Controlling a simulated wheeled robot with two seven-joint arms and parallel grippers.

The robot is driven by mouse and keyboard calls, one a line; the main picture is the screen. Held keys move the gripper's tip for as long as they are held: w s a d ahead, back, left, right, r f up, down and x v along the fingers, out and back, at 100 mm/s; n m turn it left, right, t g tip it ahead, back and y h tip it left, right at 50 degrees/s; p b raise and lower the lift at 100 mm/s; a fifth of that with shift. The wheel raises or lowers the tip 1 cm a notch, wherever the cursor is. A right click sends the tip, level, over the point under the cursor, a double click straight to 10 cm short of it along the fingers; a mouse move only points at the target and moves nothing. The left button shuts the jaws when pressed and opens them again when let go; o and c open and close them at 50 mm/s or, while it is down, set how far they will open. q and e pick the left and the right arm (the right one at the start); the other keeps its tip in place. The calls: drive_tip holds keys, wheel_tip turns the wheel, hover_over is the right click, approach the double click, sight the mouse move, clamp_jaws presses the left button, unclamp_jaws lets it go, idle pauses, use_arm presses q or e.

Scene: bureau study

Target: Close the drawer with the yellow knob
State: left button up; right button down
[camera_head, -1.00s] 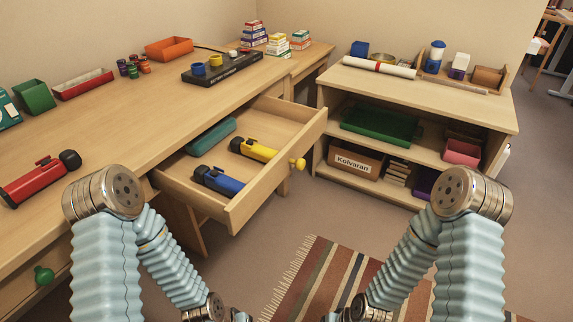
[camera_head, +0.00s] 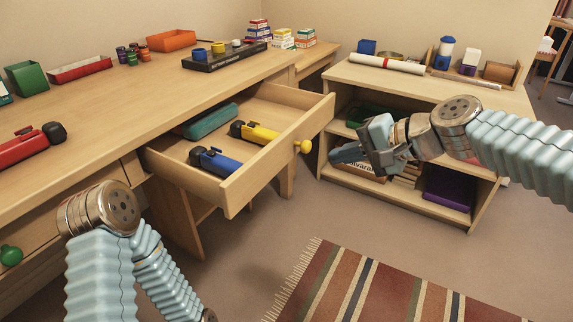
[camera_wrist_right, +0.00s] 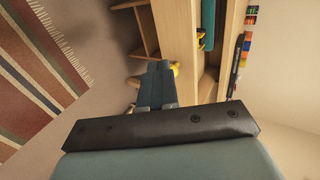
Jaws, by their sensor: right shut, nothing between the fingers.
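The drawer (camera_head: 268,178) is pulled out from the long desk, with its yellow knob (camera_head: 303,147) on the front panel. Inside lie a blue flashlight (camera_head: 215,162), a yellow flashlight (camera_head: 254,132) and a teal case (camera_head: 209,121). My right gripper (camera_head: 340,154) is shut and empty, to the right of the knob and apart from it in the head view. In the right wrist view the closed fingers (camera_wrist_right: 157,85) cover part of the yellow knob (camera_wrist_right: 174,67). My left gripper is out of view; only my left arm shows at the lower left.
A low shelf unit (camera_head: 430,82) stands behind my right gripper. Another drawer with a green knob (camera_head: 11,255) is at the lower left. A red flashlight (camera_head: 25,147) lies on the desk. A striped rug (camera_head: 390,285) covers the floor in front.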

wheel_tip(320, 180, up, 3)
drive_tip(key=s, duration=0.1)
approach(274, 149)
wheel_tip(274, 149, down, 4)
drive_tip(key=w+a, duration=0.2)
drive_tip(key=a, duration=0.1)
drive_tip(key=shift+r+y, duration=0.1)
drive_tip(key=shift+y, duration=0.3)
drive_tip(key=shift+w+a, duration=0.35)
drive_tip(key=shift+a, duration=0.35)
drive_tip(key=shift+a, duration=0.1)
